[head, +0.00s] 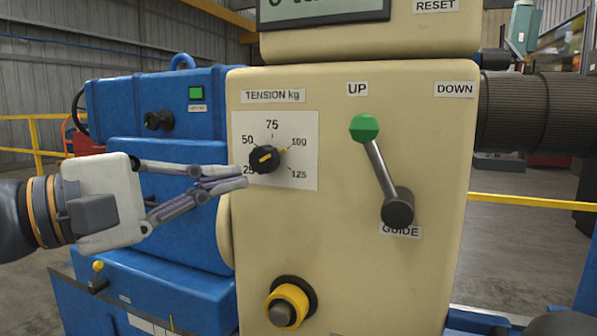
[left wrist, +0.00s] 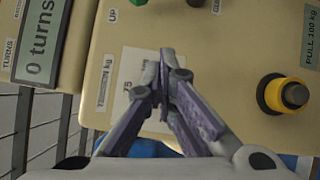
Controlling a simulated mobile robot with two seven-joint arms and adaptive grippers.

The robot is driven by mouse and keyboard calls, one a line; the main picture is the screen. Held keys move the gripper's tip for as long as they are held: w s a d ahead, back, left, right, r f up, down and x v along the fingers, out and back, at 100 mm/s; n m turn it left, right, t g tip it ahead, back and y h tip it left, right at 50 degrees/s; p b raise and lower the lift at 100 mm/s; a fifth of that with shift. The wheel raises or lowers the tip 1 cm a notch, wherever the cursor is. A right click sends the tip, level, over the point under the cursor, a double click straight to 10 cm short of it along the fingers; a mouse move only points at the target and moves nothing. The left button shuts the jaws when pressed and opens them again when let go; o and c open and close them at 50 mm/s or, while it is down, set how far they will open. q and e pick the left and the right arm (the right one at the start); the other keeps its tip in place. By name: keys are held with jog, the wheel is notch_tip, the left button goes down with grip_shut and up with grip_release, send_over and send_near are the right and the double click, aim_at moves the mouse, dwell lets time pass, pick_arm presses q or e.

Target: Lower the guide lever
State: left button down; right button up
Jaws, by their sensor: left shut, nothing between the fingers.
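The guide lever has a green knob (head: 364,128) and a metal rod (head: 380,168) that runs down right to a dark round pivot (head: 398,208) above the GUIDE label. The knob is at the upper left, just under the UP label (head: 357,89); the DOWN label (head: 454,90) is to the right. My left gripper (head: 245,178) is shut and empty, in front of the cream panel near the tension dial (head: 265,159), left of the lever and apart from it. In the left wrist view its fingertips (left wrist: 165,60) meet over the dial plate and hide the dial. My right gripper is not in view.
A yellow-collared button (head: 287,304) sticks out low on the panel. A blue machine housing (head: 165,135) stands behind my left gripper. A dark ribbed cylinder (head: 530,112) is at the right of the panel. The panel face between dial and lever is clear.

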pick_arm(q)
jog(key=r, duration=0.1)
jog(key=a+r, duration=0.1)
jog(key=shift+s+r+h, duration=0.25)
jog(key=shift+r+h, duration=0.05)
jog(key=shift+r, duration=0.05)
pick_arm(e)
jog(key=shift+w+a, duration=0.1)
pick_arm(q)
jog(key=shift+t, duration=0.3)
jog(key=b+x, duration=0.1)
jog(key=x, duration=0.3)
jog(key=s+d+b+x, duration=0.1)
jog(key=x, duration=0.3)
jog(key=s+b+x, duration=0.1)
jog(key=b+x, duration=0.1)
jog(key=x, duration=0.3)
jog(key=shift+s+d+r, duration=0.1)
jog(key=shift+d+r, duration=0.05)
jog(key=shift+d, duration=0.15)
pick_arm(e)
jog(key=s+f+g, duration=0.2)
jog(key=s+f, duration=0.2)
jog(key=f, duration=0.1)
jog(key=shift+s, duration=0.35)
